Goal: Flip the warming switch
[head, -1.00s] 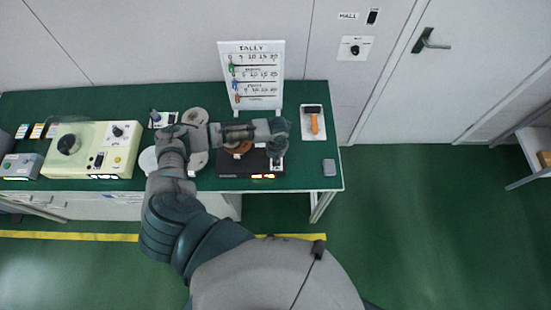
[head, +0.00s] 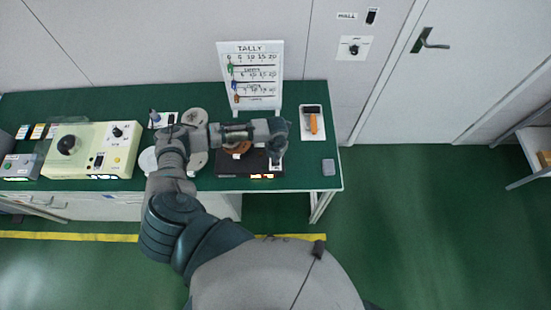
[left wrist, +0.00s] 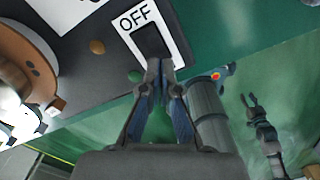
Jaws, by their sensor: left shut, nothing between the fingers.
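The warming switch (left wrist: 152,41) is a black rocker on a white plate marked OFF, on the dark top of a black unit. In the head view the black unit (head: 228,168) stands near the bench's front edge, partly hidden by my left arm. My left gripper (left wrist: 160,66) is shut and empty, its fingertips at the lower edge of the rocker. I cannot tell whether they touch it. In the head view this gripper (head: 278,153) points down over the unit's right side. My right gripper (left wrist: 249,100) shows small in the left wrist view, fingers apart, away from the unit.
A brown round part (head: 238,148) sits on the unit. A tally board (head: 250,77) stands behind. A cream machine (head: 78,160) stands at left on the green bench (head: 212,184).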

